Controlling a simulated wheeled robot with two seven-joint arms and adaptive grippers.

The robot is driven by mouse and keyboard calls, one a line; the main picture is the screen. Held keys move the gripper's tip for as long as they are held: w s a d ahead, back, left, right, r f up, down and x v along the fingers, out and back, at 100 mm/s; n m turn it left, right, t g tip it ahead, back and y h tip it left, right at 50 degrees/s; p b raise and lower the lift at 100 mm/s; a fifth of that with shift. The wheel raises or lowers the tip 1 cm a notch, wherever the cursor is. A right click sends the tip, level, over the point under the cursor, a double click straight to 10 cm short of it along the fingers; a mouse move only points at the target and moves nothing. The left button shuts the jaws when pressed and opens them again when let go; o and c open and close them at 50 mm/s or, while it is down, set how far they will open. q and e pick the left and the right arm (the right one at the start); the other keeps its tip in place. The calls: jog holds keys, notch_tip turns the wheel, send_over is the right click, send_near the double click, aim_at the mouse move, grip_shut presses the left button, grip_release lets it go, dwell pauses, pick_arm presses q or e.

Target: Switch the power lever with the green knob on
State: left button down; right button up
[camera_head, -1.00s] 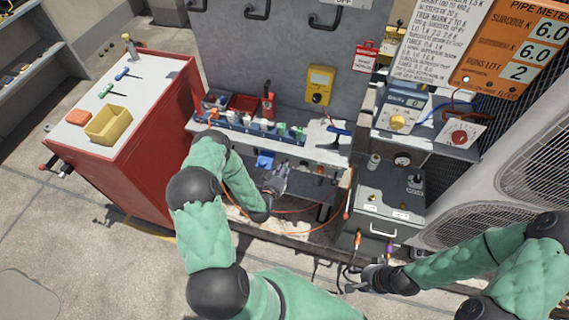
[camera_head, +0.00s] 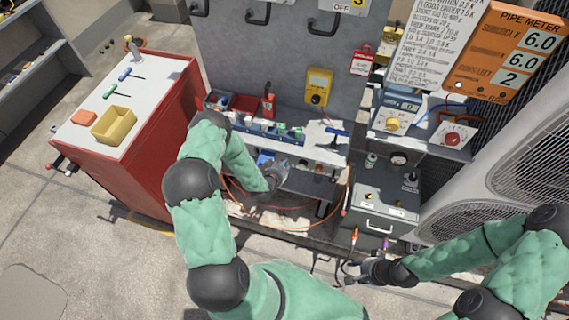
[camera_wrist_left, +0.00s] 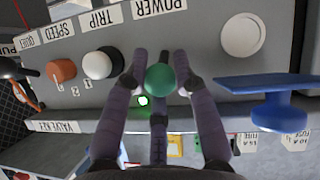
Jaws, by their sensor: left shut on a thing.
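The green knob (camera_wrist_left: 160,80) of the power lever sits on the grey panel front (camera_wrist_left: 80,98), below the POWER label (camera_wrist_left: 160,6) in the left wrist view. My left gripper (camera_wrist_left: 160,66) is shut on it, with purple fingers on both sides. A small lit green lamp (camera_wrist_left: 143,101) shows just below the knob, to the left. The lever's stem is not clear behind the fingers. In the head view my left gripper (camera_head: 276,172) is at the bench front, and the knob cannot be made out. My right gripper (camera_head: 372,268) is low beside the grey case; its jaws are too small to read.
An orange knob (camera_wrist_left: 61,71) and a white knob (camera_wrist_left: 97,65) stand left of the green one, under SPEED and TRIP labels. A blue handle (camera_wrist_left: 270,85) juts out close on the right. A grey case (camera_head: 385,195) and loose orange cables lie near the bench.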

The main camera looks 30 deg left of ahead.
pick_arm(q)
jog(key=shift+w+a+r, duration=0.1)
jog(key=shift+w+r, duration=0.05)
jog(key=c, duration=1)
grip_release()
